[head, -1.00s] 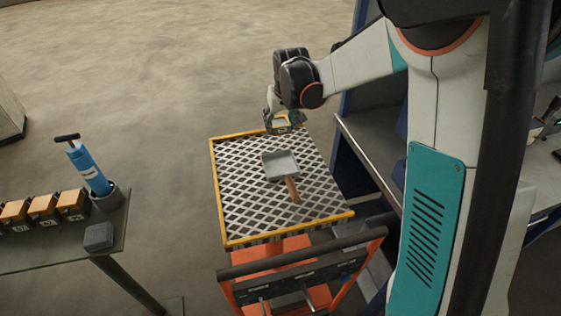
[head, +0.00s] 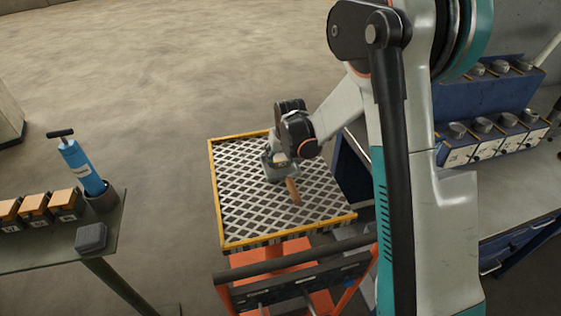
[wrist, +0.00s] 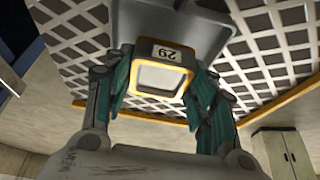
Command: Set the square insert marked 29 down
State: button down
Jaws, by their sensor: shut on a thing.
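The square insert marked 29 (wrist: 165,54) shows in the wrist view as a dark block with a yellow-orange edge, a pale square face and a label. My gripper (wrist: 160,85) is shut on it, with a teal finger on either side. In the head view my gripper (head: 278,162) is over a small grey pan with a brown handle (head: 293,190), which lies on the trolley top. The pan's grey underside or floor (wrist: 205,30) shows right behind the insert in the wrist view. I cannot tell whether the insert touches the pan. My gripper hides most of the pan.
The orange trolley's lattice top (head: 240,215) has a yellow rim and is otherwise clear. At left, a table (head: 60,240) holds several orange-topped blocks (head: 36,206), a blue pump (head: 80,165) and a grey block (head: 91,237). A blue rack (head: 470,140) stands at right.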

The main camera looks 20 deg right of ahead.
jog(key=shift+f, duration=0.85)
jog(key=shift+f, duration=0.15)
jog(key=c, duration=1)
grip_release()
jog(key=shift+o, duration=0.2)
